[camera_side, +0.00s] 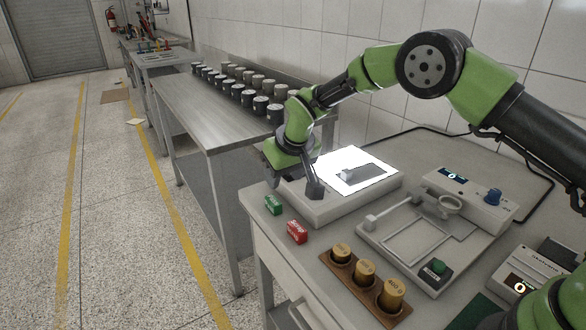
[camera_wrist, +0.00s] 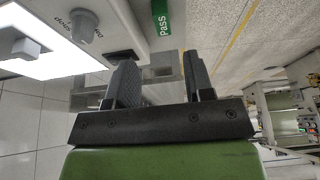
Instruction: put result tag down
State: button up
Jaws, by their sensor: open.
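Two result tags lie on the front left of the worktable, a green one (camera_side: 273,204) and a red one (camera_side: 297,231). The green tag, reading "Pass", also shows at the top of the wrist view (camera_wrist: 162,18), beyond my fingertips. My gripper (camera_side: 292,178) is above the left end of the light box, close behind the green tag. In the wrist view my gripper (camera_wrist: 160,62) has its two dark fingers apart with nothing between them. Both tags look clear of the fingers.
The lit light box (camera_side: 345,205) stands beside my gripper; its grey knob (camera_wrist: 84,25) is near one finger. A fixture (camera_side: 415,240), a wooden block with brass cylinders (camera_side: 364,272) and a meter (camera_side: 525,283) are to the right. A steel bench (camera_side: 205,108) holds several dark cylinders.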

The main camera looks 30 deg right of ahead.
jog(key=shift+s+r, duration=0.1)
jog(key=shift+r, duration=0.15)
jog(key=s+d+r+m, duration=0.1)
jog(key=s+r, duration=0.1)
jog(key=r, duration=0.4)
jog(key=s+d+r, duration=0.2)
jog(key=r, duration=0.4)
jog(key=s+d+r+m+t, duration=0.1)
jog(key=s+r, duration=0.4)
jog(key=s, duration=0.5)
jog(key=s+d+r+m+t+y, duration=0.1)
jog(key=s+r, duration=0.4)
jog(key=s, duration=0.5)
jog(key=shift+s+d+r+y, duration=0.3)
jog(key=shift+s+d+r, duration=0.1)
jog(key=shift+d, duration=0.15)
jog(key=shift+m+t, duration=0.4)
jog(key=shift+m, duration=0.1)
jog(key=s, duration=0.2)
jog(key=s+f, duration=0.1)
jog(key=s, duration=0.2)
jog(key=s+f, duration=0.1)
jog(key=s, duration=0.2)
jog(key=shift+c, duration=0.6)
